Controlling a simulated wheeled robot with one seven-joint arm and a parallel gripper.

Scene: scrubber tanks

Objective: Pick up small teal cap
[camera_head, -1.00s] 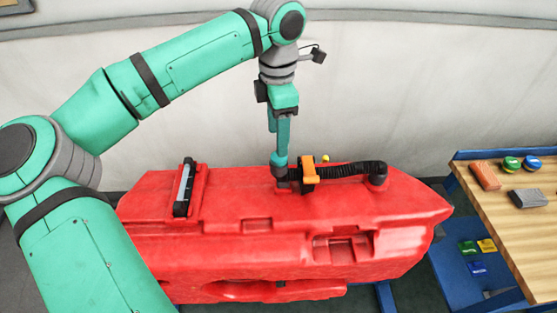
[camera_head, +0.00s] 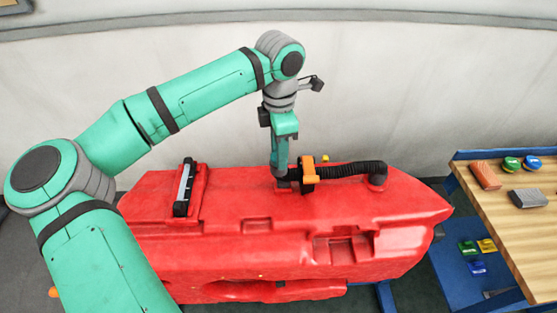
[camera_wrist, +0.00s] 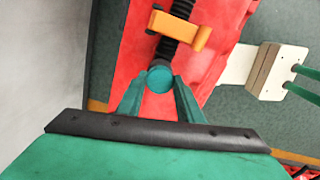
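The small teal cap (camera_wrist: 160,78) is round and sits at the near end of a black ribbed hose in the wrist view. My gripper (camera_wrist: 160,83) has its two teal fingers apart, one on each side of the cap. Any gap between fingers and cap is very small, and I cannot tell whether they touch. In the head view my gripper (camera_head: 280,166) points down at the left end of the hose, and its fingers largely hide the cap.
The black hose (camera_head: 345,170) passes an orange clamp (camera_head: 308,174) just right of my gripper, on the red tank (camera_head: 230,215). A wooden table (camera_head: 515,225) stands at right with sponges and round lids. The tank top left of the gripper is mostly clear.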

